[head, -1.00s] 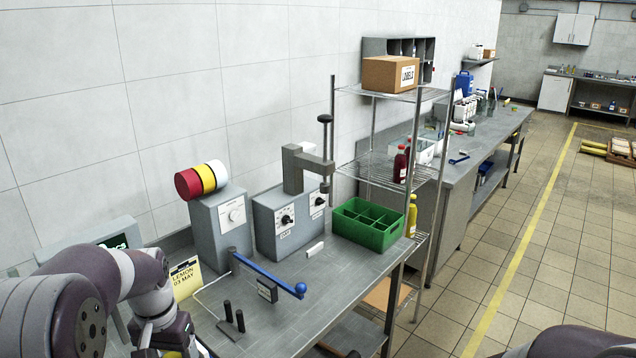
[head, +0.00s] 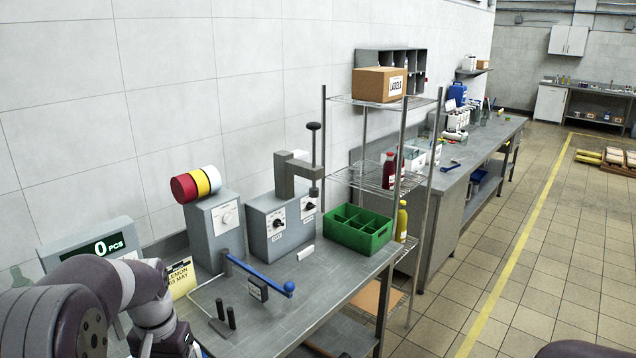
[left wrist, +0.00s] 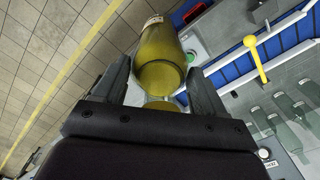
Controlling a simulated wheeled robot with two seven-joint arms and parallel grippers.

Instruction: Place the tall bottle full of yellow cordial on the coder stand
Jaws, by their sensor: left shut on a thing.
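A bottle of yellow liquid (left wrist: 160,58) is between the fingers of my left gripper (left wrist: 158,82) in the left wrist view; the gripper is shut on it. In the head view my left arm comes in at the lower left, and its gripper and the bottle are mostly below the picture's edge. On the bench, a small plate with two black posts (head: 224,316) stands in front of a card reading LEMON 03 MAY (head: 181,277). A blue lever (head: 258,274) with a small label is beside it. I cannot tell which part is the coder stand. My right gripper is out of view.
A green divided crate (head: 358,243) stands at the bench's right end. Grey control boxes (head: 280,226) line the wall side, with a 0 PCS display (head: 100,248) at left. Another yellow bottle (head: 401,222) and a red bottle (head: 389,170) are on the wire rack.

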